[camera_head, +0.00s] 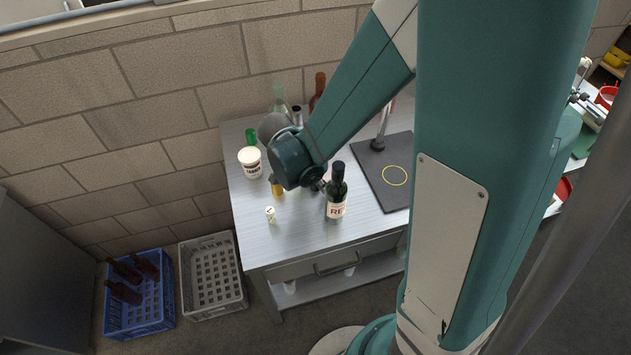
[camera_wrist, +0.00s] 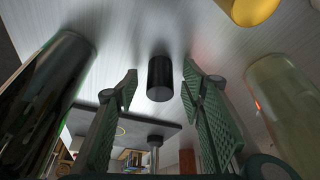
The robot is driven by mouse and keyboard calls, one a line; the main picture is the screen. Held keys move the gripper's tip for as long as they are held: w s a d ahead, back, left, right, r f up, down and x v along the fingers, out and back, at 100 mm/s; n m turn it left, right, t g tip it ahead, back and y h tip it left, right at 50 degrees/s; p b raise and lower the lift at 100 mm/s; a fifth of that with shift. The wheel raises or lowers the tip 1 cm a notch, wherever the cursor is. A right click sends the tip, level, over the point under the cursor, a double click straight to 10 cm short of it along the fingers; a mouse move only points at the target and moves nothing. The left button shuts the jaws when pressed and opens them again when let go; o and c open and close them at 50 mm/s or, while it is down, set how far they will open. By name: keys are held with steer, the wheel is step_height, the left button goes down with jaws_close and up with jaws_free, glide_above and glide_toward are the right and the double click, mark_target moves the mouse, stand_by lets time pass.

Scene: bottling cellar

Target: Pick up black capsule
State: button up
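The black capsule (camera_wrist: 160,73), a small dark cylinder, stands on the metal worktop in the wrist view. It lies between the two green ribbed fingers of my gripper (camera_wrist: 160,88), with bright gaps on both sides. My gripper is open and holds nothing. In the head view my gripper end (camera_head: 318,184) is low over the worktop, left of the dark labelled bottle. There my own arm appears to hide the capsule.
The dark bottle (camera_head: 336,196) stands close to my gripper. A gold capsule (camera_head: 277,189), small white piece (camera_head: 270,215) and white tub (camera_head: 250,162) are to the left. A grey mat (camera_head: 388,168) with a yellow ring lies right. Crates (camera_head: 212,277) stand on the floor.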

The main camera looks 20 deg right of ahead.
stand_by(0.5)
steer(key=c, duration=0.7)
steer(key=shift+r, duration=0.2)
steer(key=shift+r+p, duration=0.9)
steer(key=shift+r, duration=3.9)
